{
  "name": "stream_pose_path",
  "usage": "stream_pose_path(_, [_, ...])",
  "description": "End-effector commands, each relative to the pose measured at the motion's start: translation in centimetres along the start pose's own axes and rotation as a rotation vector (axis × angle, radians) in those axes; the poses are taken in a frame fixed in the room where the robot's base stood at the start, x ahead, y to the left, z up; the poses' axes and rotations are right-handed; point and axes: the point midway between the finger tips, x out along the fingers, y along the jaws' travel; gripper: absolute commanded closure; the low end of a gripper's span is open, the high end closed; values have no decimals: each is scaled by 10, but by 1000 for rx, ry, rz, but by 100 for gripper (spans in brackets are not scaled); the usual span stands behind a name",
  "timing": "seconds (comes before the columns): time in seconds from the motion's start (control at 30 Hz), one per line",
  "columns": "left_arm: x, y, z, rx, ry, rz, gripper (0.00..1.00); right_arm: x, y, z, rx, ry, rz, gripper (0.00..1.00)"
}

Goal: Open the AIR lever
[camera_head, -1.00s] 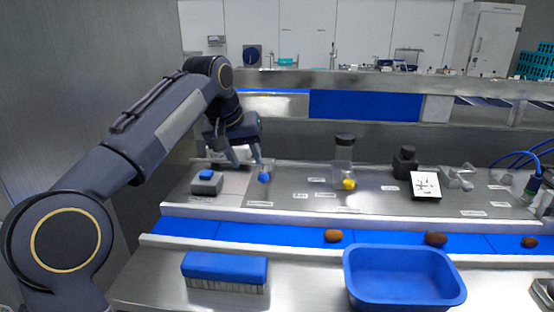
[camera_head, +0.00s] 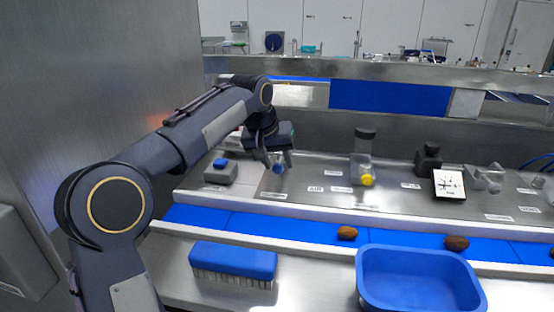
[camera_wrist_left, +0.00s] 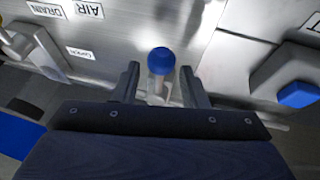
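A lever with a round blue knob (camera_head: 278,168) stands on the steel panel at the left of the worktop. In the left wrist view its blue knob (camera_wrist_left: 162,58) and pale stem show between my fingers. An AIR label (camera_wrist_left: 95,6) lies on the panel to the upper left there. My left gripper (camera_head: 277,160) points down at the lever. In the left wrist view the left gripper (camera_wrist_left: 160,82) is open, one finger on each side of the stem, with gaps visible. Whether a finger touches the lever cannot be told. My right gripper is out of view.
A grey box with a blue button (camera_head: 221,163) stands left of the lever. In front are a blue belt (camera_head: 290,228) with dates, a blue brush (camera_head: 233,262) and a blue bin (camera_head: 420,280).

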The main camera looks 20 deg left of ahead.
Motion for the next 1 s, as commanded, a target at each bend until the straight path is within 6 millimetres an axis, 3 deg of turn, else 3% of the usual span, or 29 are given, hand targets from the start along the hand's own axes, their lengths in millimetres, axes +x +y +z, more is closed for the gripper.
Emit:
stream_pose_path(0.17, [0,0,0,0,0,0,60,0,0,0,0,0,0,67])
stream_pose_path(0.5, [0,0,0,0,0,0,100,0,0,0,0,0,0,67])
stream_pose_path(1.0, [2,1,3,-26,-7,-15,100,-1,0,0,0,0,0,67])
